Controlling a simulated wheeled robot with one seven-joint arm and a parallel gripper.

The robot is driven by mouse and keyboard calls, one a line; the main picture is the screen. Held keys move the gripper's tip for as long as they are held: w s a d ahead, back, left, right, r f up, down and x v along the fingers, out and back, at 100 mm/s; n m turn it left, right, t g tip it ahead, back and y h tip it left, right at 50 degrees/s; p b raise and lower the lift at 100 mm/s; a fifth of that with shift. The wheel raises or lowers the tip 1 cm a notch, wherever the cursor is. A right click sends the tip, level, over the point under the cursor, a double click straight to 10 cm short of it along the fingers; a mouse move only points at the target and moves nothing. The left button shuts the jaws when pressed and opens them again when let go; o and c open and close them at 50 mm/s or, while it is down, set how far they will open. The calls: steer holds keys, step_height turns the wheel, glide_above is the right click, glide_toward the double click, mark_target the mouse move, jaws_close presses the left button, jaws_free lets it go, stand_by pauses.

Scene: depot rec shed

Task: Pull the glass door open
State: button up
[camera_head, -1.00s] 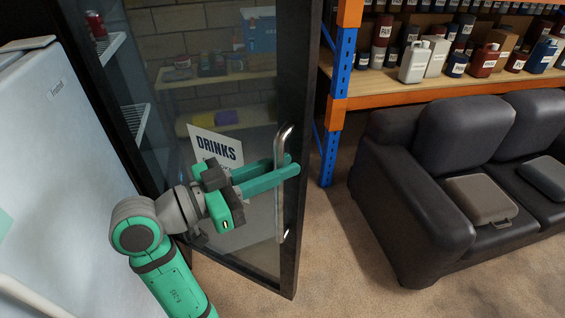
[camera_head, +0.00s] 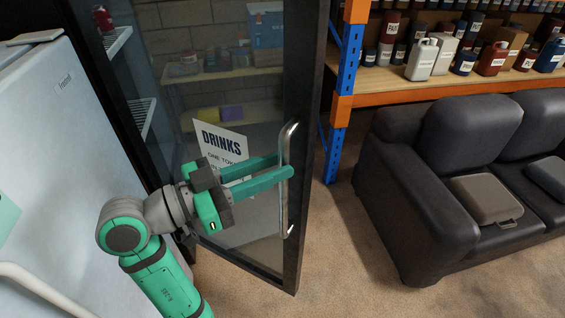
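The glass door (camera_head: 262,225) has a dark frame and a "DRINKS" sign (camera_head: 222,140). It appears swung out at an angle from the drinks cabinet at left. Its upright metal handle (camera_head: 287,205) is on the right side of the door. My gripper (camera_head: 286,165) reaches it from the left with two long green fingers. The handle's bar passes between the fingertips, one finger behind it and one in front, and the fingers appear shut on it. The exact contact is partly hidden.
A white appliance (camera_head: 70,130) stands close at left. White shelves with a red can (camera_head: 103,17) show beside the door. At right are a blue-orange rack (camera_head: 345,70) with bottles and a black sofa (camera_head: 425,205). Carpet (camera_head: 340,260) is clear between door and sofa.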

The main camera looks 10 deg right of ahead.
steer(key=v, duration=0.8)
